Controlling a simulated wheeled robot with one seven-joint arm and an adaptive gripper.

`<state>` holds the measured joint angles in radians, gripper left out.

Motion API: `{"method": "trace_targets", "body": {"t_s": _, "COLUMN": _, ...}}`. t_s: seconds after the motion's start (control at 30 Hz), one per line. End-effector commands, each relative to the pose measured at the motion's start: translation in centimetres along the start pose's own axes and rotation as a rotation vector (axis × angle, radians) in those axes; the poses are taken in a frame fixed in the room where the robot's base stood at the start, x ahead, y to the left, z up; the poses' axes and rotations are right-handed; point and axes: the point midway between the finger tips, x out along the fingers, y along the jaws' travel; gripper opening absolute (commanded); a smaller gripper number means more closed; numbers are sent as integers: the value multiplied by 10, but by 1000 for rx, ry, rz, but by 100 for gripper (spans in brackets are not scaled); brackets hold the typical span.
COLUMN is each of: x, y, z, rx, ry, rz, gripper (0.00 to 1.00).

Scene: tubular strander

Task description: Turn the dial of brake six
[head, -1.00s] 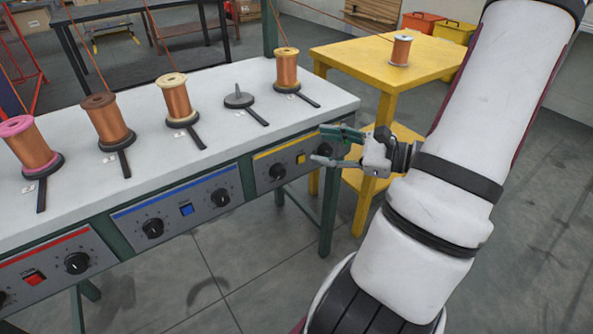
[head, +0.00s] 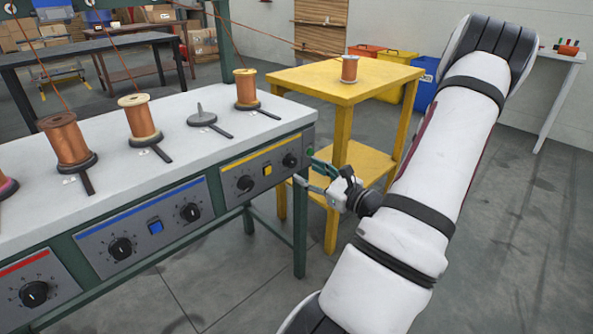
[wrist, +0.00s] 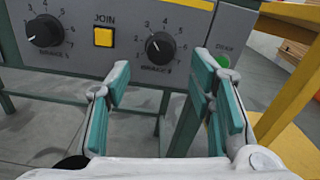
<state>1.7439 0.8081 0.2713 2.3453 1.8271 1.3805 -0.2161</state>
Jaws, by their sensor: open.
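The brake six dial (wrist: 160,47) is a black round knob with a white pointer and a number scale, at the right end of the yellow-striped panel. Its label beneath is small and blurred. In the head view the dial (head: 290,160) shows just left of my fingertips. My gripper (wrist: 163,68) is open and empty, with its green-padded fingers to either side of the dial's line in the wrist view. The fingers look short of the knob, and I see no contact. In the head view my gripper (head: 309,171) is beside the panel's right end.
The brake five dial (wrist: 44,31) and yellow JOIN button (wrist: 103,37) are left of it on the same panel. A green button (wrist: 222,60) is at the right. A yellow table (head: 340,92) stands just behind my gripper. Copper spools (head: 66,141) stand on the white bench top.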

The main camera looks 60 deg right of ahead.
Motion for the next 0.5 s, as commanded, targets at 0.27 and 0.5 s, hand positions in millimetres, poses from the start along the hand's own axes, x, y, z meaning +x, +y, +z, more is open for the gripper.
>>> {"method": "trace_targets", "body": {"t_s": 0.27, "x": 42, "y": 0, "z": -1, "rx": -3, "ry": 0, "rz": 2, "gripper": 49}}
{"method": "trace_targets", "body": {"t_s": 0.5, "x": 53, "y": 0, "z": 0, "rx": -1, "ry": -1, "rz": 1, "gripper": 49}}
